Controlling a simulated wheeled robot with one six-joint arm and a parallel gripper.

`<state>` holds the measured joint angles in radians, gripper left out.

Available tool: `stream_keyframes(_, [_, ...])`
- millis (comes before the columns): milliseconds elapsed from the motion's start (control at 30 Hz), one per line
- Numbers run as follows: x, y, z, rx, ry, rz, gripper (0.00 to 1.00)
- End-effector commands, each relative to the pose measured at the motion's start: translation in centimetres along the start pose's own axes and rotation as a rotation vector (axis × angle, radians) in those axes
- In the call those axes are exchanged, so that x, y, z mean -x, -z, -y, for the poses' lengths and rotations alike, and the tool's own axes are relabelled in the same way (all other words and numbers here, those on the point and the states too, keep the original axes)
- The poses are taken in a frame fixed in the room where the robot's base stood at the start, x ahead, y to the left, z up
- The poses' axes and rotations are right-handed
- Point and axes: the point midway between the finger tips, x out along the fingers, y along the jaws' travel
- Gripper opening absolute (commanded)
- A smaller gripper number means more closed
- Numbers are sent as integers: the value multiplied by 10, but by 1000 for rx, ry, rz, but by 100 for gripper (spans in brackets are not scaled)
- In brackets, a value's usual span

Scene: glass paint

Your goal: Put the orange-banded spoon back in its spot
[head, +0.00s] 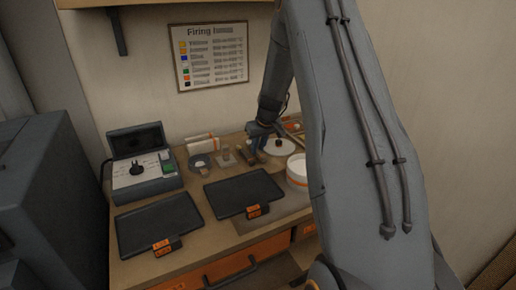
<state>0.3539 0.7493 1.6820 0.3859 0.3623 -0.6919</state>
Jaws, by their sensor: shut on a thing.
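My gripper (262,139) is at the back of the workbench, low over the small items left of a white round dish (279,147). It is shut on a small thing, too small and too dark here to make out. I cannot pick out the orange-banded spoon or its spot for certain. A small dark reddish object (278,142) shows at the white dish, just right of the gripper. My arm hides part of the bench's right side.
Two dark trays with orange tags, a left one (157,222) and a middle one (243,191), lie on the bench (196,261). A control box (145,173) stands back left. A white tub with an orange band (297,172) stands near my arm. A firing chart (212,55) hangs above.

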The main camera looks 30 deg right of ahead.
Motion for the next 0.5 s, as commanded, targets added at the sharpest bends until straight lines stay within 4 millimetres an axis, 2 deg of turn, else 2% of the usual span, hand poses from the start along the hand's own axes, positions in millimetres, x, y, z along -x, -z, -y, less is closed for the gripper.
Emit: stream_keyframes(500, [-3,-1,0,0,0,0,0])
